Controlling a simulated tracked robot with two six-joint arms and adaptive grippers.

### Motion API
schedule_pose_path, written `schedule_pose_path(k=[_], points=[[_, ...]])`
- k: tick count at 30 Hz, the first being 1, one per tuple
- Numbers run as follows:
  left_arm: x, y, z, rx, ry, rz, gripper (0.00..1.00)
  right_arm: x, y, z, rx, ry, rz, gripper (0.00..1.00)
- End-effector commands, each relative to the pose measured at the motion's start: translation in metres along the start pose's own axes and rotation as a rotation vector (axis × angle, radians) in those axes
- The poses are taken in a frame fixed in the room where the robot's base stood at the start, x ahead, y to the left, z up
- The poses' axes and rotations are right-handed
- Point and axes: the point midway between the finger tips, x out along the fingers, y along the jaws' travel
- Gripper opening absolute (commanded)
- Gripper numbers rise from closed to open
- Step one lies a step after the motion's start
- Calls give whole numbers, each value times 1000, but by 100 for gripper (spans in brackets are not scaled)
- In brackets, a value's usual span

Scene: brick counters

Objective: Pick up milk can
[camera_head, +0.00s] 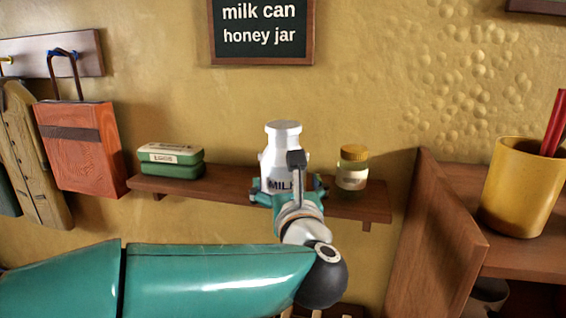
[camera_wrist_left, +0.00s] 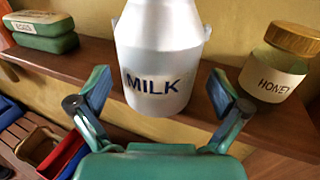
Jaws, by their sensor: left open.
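The milk can (camera_head: 283,146) is a white metal can with a MILK label, upright on a wooden wall shelf. In the left wrist view the can (camera_wrist_left: 160,55) fills the upper middle. My left gripper (camera_head: 290,190) is in front of the can and hides part of its lower body in the head view. In the left wrist view the left gripper (camera_wrist_left: 155,95) is open, with one finger on each side of the can's lower part. I cannot tell whether either finger touches it. My right gripper is not in view.
On the wooden shelf (camera_head: 225,187), a green egg box (camera_head: 170,160) stands left of the can and a yellow-lidded honey jar (camera_head: 352,168) stands close on its right. A yellow cup (camera_head: 515,190) is on the right counter. A sign (camera_head: 262,30) hangs above.

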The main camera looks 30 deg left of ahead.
Motion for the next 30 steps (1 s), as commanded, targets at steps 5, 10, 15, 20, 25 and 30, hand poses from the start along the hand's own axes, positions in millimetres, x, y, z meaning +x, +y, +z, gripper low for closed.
schedule_pose_path(k=[5, 10, 15, 20, 25, 30], points=[[27, 1, 4, 1, 2, 4, 100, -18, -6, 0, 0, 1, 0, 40], [38, 1, 2, 0, 0, 1, 100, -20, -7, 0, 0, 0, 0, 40], [38, 0, 1, -1, 0, 0, 100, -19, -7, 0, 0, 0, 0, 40], [38, 0, 1, 0, 0, -1, 78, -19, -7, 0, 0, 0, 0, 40], [38, 0, 1, 0, 0, -1, 50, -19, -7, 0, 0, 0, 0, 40], [38, 0, 2, -1, -2, -1, 46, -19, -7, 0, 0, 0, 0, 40]])
